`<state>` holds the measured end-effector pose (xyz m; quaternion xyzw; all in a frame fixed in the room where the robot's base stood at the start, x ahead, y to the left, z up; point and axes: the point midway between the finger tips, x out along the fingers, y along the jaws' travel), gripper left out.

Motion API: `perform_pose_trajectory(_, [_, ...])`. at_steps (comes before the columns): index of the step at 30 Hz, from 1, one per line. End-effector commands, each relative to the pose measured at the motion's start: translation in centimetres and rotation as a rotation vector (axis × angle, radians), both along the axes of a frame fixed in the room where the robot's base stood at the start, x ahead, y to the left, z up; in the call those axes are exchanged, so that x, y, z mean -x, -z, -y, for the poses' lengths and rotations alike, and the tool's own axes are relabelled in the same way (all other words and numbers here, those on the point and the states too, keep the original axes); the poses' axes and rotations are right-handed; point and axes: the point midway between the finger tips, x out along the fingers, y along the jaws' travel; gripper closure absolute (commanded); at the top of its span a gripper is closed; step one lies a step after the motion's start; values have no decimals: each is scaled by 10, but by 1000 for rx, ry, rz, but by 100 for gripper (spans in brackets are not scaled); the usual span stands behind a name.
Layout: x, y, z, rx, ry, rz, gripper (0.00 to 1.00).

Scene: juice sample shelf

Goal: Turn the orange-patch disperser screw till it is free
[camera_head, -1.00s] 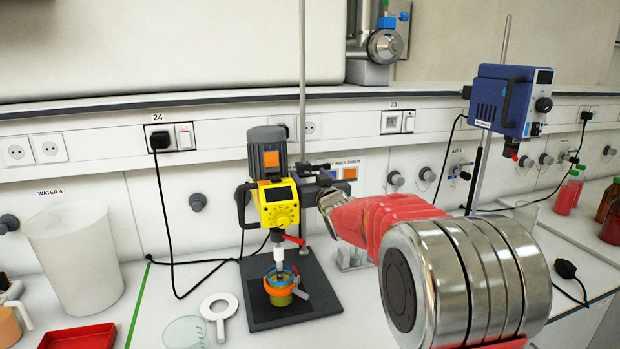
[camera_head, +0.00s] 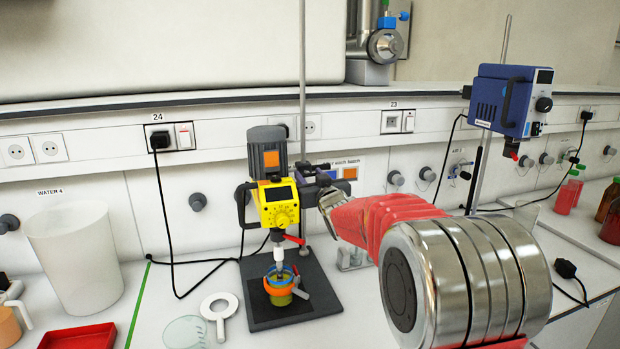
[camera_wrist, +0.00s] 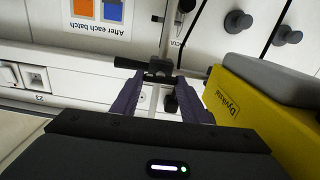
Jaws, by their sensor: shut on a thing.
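The yellow disperser (camera_head: 279,208) has a grey motor top with an orange patch (camera_head: 271,160) and stands upright on its rod. My gripper (camera_head: 322,174) is at the clamp behind the disperser's right side. In the wrist view its purple fingers (camera_wrist: 160,88) reach up to the dark clamp (camera_wrist: 158,69) on the rod, one on each side. They are shut on the screw there, which is mostly hidden between them. The yellow housing (camera_wrist: 262,108) lies just right of the fingers in the wrist view.
A cup with an orange band (camera_head: 280,290) stands under the disperser's shaft on the dark base plate (camera_head: 318,306). A blue stirrer (camera_head: 510,100) hangs at the right. A white bucket (camera_head: 75,262) and a red tray (camera_head: 78,338) are at the left.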

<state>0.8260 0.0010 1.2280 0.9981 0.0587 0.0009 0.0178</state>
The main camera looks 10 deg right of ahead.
Motion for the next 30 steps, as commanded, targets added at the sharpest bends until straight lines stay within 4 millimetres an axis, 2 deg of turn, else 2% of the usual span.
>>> perform_pose_trajectory(11, [0,0,0,207,1,23,82])
perform_pose_trajectory(30, [1,2,-3,800,-1,93,82])
